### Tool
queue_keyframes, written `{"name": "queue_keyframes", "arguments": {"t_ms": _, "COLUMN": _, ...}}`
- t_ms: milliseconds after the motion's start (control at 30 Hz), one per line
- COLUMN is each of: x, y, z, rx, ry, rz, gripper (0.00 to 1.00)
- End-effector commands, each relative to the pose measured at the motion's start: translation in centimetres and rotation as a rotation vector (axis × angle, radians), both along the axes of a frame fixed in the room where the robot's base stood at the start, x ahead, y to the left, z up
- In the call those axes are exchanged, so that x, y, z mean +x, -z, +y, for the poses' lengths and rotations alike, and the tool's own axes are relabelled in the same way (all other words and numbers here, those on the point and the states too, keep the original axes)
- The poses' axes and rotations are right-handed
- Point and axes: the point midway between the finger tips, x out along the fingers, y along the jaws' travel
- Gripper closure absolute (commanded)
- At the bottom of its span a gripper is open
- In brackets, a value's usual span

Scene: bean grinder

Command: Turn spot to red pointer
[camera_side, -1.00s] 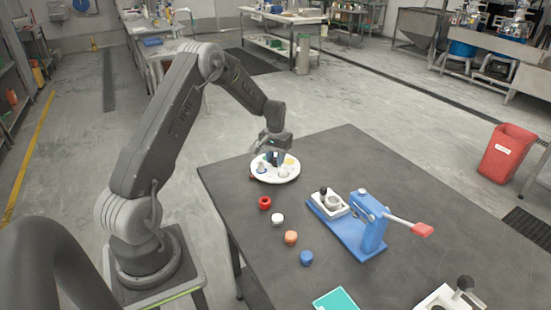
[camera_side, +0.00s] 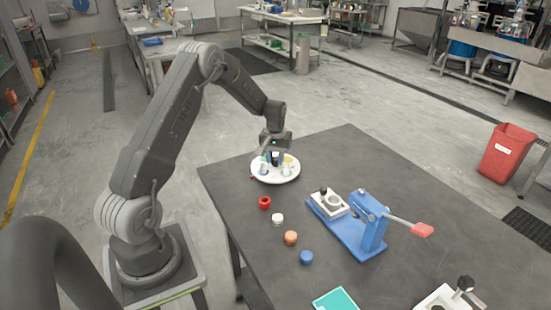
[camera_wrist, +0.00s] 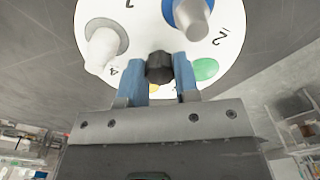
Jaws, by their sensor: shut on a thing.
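A white round dial (camera_side: 262,180) lies at the table's far left corner; it fills the top of the wrist view (camera_wrist: 240,45). It bears numbers, a green spot (camera_wrist: 206,69), a partly hidden yellow spot, a white peg (camera_wrist: 104,46) and a grey peg (camera_wrist: 194,20) on a blue spot. My gripper (camera_side: 272,153) is above the dial's middle. Its blue fingers (camera_wrist: 162,80) are shut on the dark central knob (camera_wrist: 159,67). A small red piece, perhaps the pointer (camera_side: 252,178), shows at the dial's left edge in the side view.
A blue lever press (camera_side: 371,225) stands to the right. The table's far right is clear.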

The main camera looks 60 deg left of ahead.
Motion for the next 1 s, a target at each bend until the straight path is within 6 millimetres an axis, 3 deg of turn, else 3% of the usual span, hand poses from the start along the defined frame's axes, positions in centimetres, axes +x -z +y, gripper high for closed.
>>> {"name": "queue_keyframes", "arguments": {"t_ms": 1000, "x": 0.06, "y": -0.07, "z": 0.04, "rx": 0.000, "ry": -0.511, "rz": -0.002, "gripper": 1.00}}
